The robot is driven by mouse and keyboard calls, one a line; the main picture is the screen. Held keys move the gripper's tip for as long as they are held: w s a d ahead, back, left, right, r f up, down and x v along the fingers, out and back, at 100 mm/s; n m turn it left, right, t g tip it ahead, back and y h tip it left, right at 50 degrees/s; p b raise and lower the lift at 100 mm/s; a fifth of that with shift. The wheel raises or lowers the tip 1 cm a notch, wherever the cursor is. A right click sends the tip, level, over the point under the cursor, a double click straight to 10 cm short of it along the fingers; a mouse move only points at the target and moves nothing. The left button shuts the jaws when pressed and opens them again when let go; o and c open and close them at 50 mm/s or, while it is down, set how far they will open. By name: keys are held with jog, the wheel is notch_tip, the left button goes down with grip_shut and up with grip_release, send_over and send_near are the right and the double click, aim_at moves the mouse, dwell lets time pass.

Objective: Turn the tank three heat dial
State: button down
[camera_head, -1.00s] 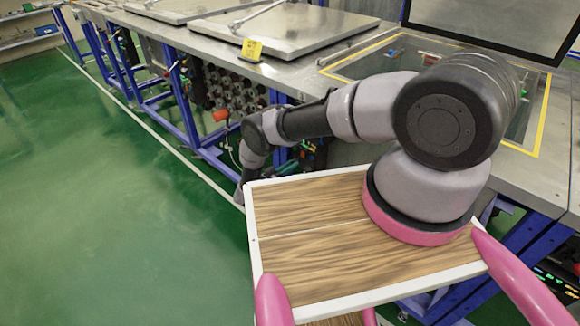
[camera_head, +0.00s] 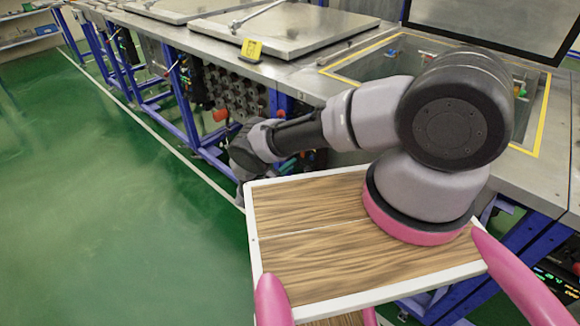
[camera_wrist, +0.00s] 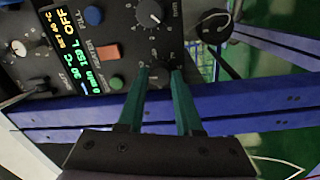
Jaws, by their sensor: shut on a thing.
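In the wrist view, my gripper (camera_wrist: 160,74) reaches with two green fingers to a dark control panel. Its fingertips are closed on either side of a small dark dial (camera_wrist: 161,67), which they partly cover. A larger black dial (camera_wrist: 150,13) with white marks around it sits just beyond. I cannot read a tank number or the held dial's label. In the head view, my gripper is hidden beyond my arm.
A red-orange rocker (camera_wrist: 107,52), a blue button (camera_wrist: 93,15) and a green button (camera_wrist: 117,82) sit close by. A blue frame beam (camera_wrist: 250,108) runs below the panel. The steel counter (camera_head: 300,75) with lidded tanks stands above; green floor is open at left.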

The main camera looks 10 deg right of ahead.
jog(key=n, duration=0.6)
jog(key=shift+n, duration=0.4)
dwell(0.3)
jog(key=c, duration=0.8)
grip_release()
jog(key=shift+c, duration=0.2)
